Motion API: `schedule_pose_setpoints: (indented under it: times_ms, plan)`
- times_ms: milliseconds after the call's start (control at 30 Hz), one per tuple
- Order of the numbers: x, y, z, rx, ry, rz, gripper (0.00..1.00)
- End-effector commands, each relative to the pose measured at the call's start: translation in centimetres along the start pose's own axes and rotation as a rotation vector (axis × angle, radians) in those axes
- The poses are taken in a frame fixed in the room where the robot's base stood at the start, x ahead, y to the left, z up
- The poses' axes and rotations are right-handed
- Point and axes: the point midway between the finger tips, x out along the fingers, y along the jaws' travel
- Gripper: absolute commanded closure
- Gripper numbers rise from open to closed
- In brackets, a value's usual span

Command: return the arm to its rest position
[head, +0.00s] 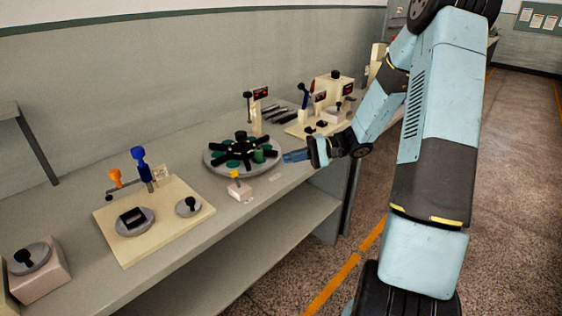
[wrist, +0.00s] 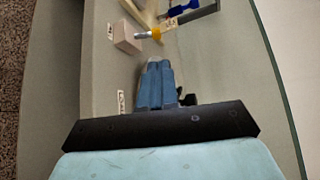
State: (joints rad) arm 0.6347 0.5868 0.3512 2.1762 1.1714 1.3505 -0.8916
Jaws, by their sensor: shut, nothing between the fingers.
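My arm reaches from the right side of the head view over the bench. My gripper (head: 290,157) hangs near the bench's front edge, just right of the round grey turntable (head: 212,165) with black spokes and green discs. In the wrist view my gripper (wrist: 154,64) shows its two blue fingers side by side and closed together, with nothing between them. The fingers point toward a pale block with a yellow-tipped pin (wrist: 150,35). This block also shows in front of the turntable in the head view (head: 239,190). The fingers look apart from it.
The grey bench (head: 60,230) runs along the wall. A cream board (head: 165,245) with orange and blue levers lies on its left part. A block with a black knob (head: 38,275) stands front left. Cream fixtures (head: 333,90) crowd the far end. Open floor (head: 300,262) lies right of the bench.

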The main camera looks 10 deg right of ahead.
Motion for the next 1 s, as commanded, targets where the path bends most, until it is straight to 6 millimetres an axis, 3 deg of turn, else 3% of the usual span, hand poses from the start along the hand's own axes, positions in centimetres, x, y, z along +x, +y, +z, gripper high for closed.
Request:
schedule_pose_setpoints:
  times_ms: [533,1000]
  plan:
    - [-0.1,-0.4,0.6,-0.003,-0.012,0.031,1.00]
    - [1.2,-3.8,8.6,-0.064,-0.088,0.461,1.00]
